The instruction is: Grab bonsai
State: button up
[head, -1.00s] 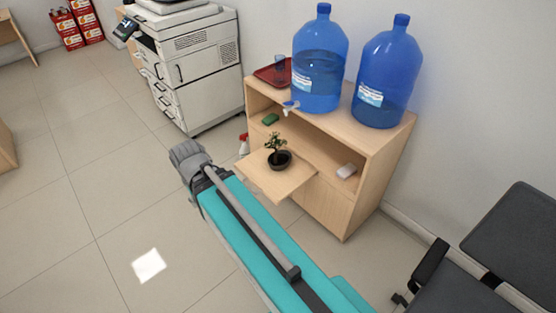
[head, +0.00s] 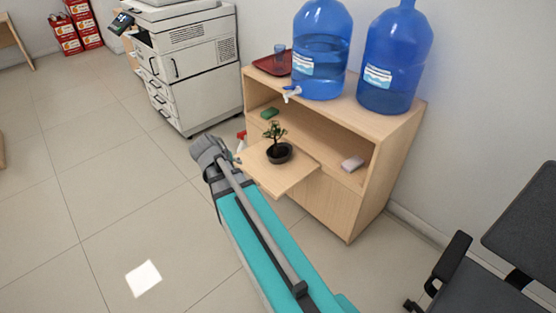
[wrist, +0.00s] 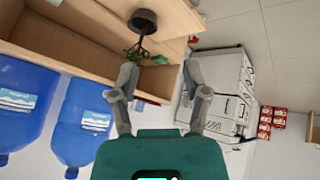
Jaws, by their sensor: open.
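The bonsai is a small green tree (head: 275,133) in a dark round pot. It stands upright on the pulled-out wooden shelf (head: 290,180) of a cabinet. In the wrist view, which is upside down, the bonsai's pot (wrist: 144,19) is at the top, with its branches hanging down in the picture toward my fingers. My gripper (wrist: 160,78) is open and empty, its two grey fingers spread apart. The bonsai is beyond the fingertips, apart from them. In the head view my arm's end is left of the bonsai and mostly hides the gripper.
Two big blue water bottles (head: 320,50) stand on the cabinet top, beside a red tray (head: 272,64) with a cup. A green item (head: 270,113) and a pale block (head: 352,163) lie inside the cabinet. A printer (head: 190,70) stands left, a dark chair (head: 500,250) right. Floor at left is clear.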

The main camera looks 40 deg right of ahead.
jog(key=w+d+f+m+t+h+b, duration=0.25)
jog(key=w+d+f+b, duration=0.2)
jog(key=d+b, duration=0.4)
jog(key=w+d+f+m+t+h+b, duration=0.1)
jog(key=w+d+f+h+b, duration=0.25)
jog(key=d+f+b, duration=0.45)
jog(key=t+h+b, duration=0.2)
jog(key=t+b, duration=0.2)
jog(key=b, duration=1.2)
send_near(275, 144)
notch_tip(275, 144, up, 4)
jog(key=s+a, duration=0.2)
jog(key=a, duration=0.1)
jog(key=shift+d+f, duration=0.15)
jog(key=shift+f, duration=0.1)
jog(key=shift+w+d, duration=0.1)
jog(key=x, duration=0.8)
jog(key=shift+w+d, duration=0.15)
jog(key=shift+d, duration=0.05)
jog(key=shift+x, duration=2.55)
jog(key=shift+f, duration=0.1)
